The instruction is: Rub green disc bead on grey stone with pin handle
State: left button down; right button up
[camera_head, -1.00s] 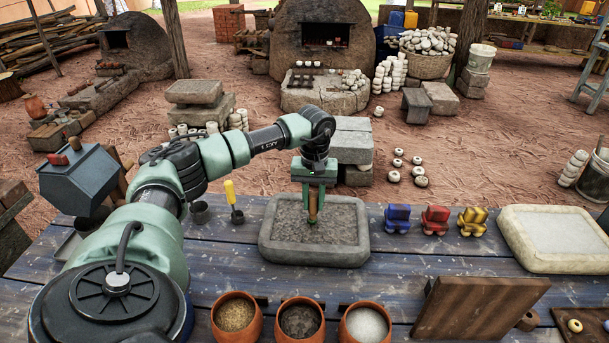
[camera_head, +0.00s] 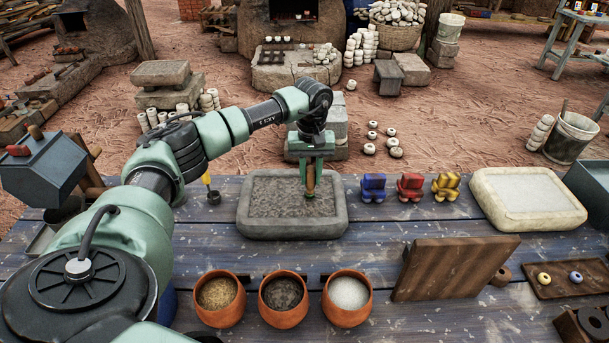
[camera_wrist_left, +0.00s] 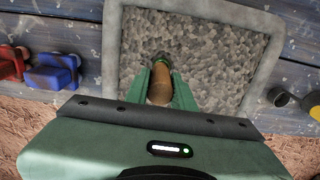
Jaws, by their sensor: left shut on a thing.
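The grey stone (camera_head: 290,229) is a shallow rectangular slab with a raised rim and a rough, speckled bed, lying on the blue plank table. My left gripper (camera_head: 310,188) points down over the right half of its bed. It is shut on the brown wooden pin handle (camera_head: 310,177), which stands roughly upright. In the left wrist view the handle (camera_wrist_left: 160,90) sits between the green fingers, with its dark, greenish lower end over the grey bed. My right gripper is out of view.
Blue, red and yellow blocks (camera_head: 409,187) stand right of the stone, then a pale slab (camera_head: 528,198). Three clay bowls (camera_head: 284,299) stand in front, beside a tilted wooden board (camera_head: 455,268). A yellow-handled tool (camera_head: 209,188) is left of the stone.

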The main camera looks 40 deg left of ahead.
pick_arm(q)
jog(key=shift+w+d, duration=0.85)
jog(key=shift+d, duration=0.2)
jog(key=shift+s+a, duration=1.2)
jog(key=shift+a, duration=0.25)
jog(key=shift+s+a, duration=1.25)
jog(key=shift+a, duration=0.2)
jog(key=shift+s+a, duration=1.25)
jog(key=shift+a, duration=0.25)
jog(key=shift+s+a, duration=1.25)
jog(key=shift+a, duration=0.2)
jog(key=shift+w+d+p, duration=0.2)
jog(key=shift+w+d, duration=0.75)
jog(key=shift+d, duration=0.2)
jog(key=shift+w+d+p, duration=0.15)
jog(key=shift+w+d, duration=0.8)
jog(key=shift+d, duration=0.2)
jog(key=shift+w+d, duration=1.9)
jog(key=shift+d, duration=0.25)
jog(key=shift+w+d+b, duration=0.5)
jog(key=shift+w+d, duration=0.65)
jog(key=shift+d, duration=0.25)
